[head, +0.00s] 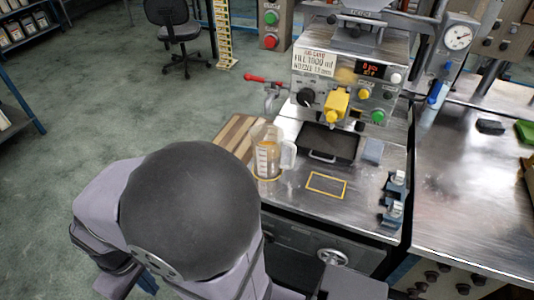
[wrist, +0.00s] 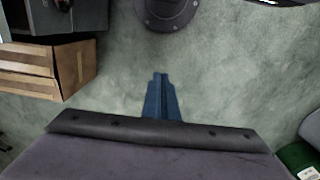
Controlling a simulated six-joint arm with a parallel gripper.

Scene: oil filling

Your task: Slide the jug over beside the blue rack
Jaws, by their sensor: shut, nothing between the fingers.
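The clear jug (head: 266,158) stands upright on the left part of the steel bench top (head: 300,207), its handle towards the right. My gripper (wrist: 160,76) shows in the wrist view with its blue fingers together and nothing between them. It is over the green floor, apart from the jug, which is not in the wrist view. Two small blue-grey holders (head: 393,197) stand along the bench's right edge. Blue-framed shelving (head: 22,98) stands at the far left. I cannot tell which of these is the blue rack.
A yellow rectangle (head: 326,186) is marked on bare bench top right of the jug. A dark tray (head: 328,143) lies behind it, under the filling machine (head: 345,85).

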